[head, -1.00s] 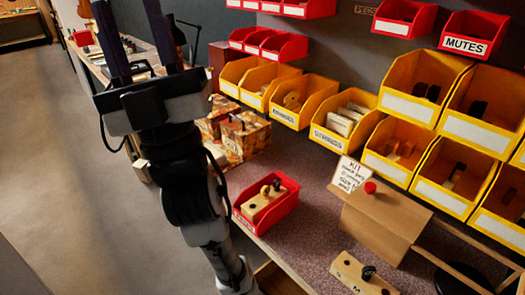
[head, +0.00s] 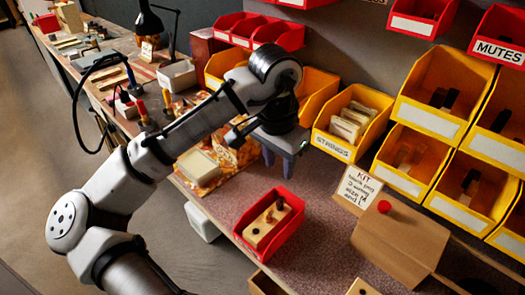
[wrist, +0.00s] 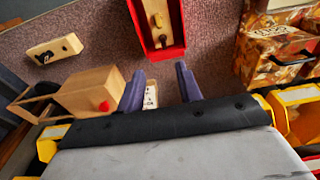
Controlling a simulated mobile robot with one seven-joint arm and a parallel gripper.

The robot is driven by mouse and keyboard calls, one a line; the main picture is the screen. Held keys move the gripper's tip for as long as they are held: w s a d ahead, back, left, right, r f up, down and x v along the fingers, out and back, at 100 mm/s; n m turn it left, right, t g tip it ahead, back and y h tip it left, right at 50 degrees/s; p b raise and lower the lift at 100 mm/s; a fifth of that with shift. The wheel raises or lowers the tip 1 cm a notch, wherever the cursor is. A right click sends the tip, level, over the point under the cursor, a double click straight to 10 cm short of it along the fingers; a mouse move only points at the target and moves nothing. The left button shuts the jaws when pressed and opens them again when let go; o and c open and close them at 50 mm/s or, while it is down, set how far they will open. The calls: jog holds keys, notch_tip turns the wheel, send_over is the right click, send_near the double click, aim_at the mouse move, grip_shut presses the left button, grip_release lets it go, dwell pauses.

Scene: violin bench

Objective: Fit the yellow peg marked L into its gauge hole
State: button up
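My gripper (head: 280,160) hangs over the bench behind the red tray, fingers down. In the wrist view its two fingers (wrist: 160,90) are apart with nothing held between them. A pale wooden block with dark holes or pegs (head: 266,224) lies in the red tray (head: 288,240); the block also shows in the wrist view (wrist: 156,14). A second pale wooden block (head: 362,288) is cut off at the bottom edge of the head view. The wrist view shows it whole, with a dark peg on top (wrist: 54,48). I cannot make out a yellow peg or an L mark.
A wooden box with a red knob (head: 400,245) stands right of the red tray, with a KIT card (head: 357,187) behind it. Yellow bins (head: 425,115) line the back. A patterned box (wrist: 275,45) stands beside the tray. Bench surface between tray and wooden box is clear.

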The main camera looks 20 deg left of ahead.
aim_at(269, 210)
jog(key=shift+g, duration=0.6)
jog(key=f, duration=0.4)
jog(key=s+f, duration=0.1)
jog(key=f, duration=0.4)
jog(key=a+f+p, duration=0.1)
jog(key=f, duration=0.4)
jog(key=shift+s+a+f, duration=0.1)
jog(key=shift+s+f, duration=0.15)
jog(key=shift+s, duration=0.05)
jog(key=shift+c, duration=0.3)
grip_shut()
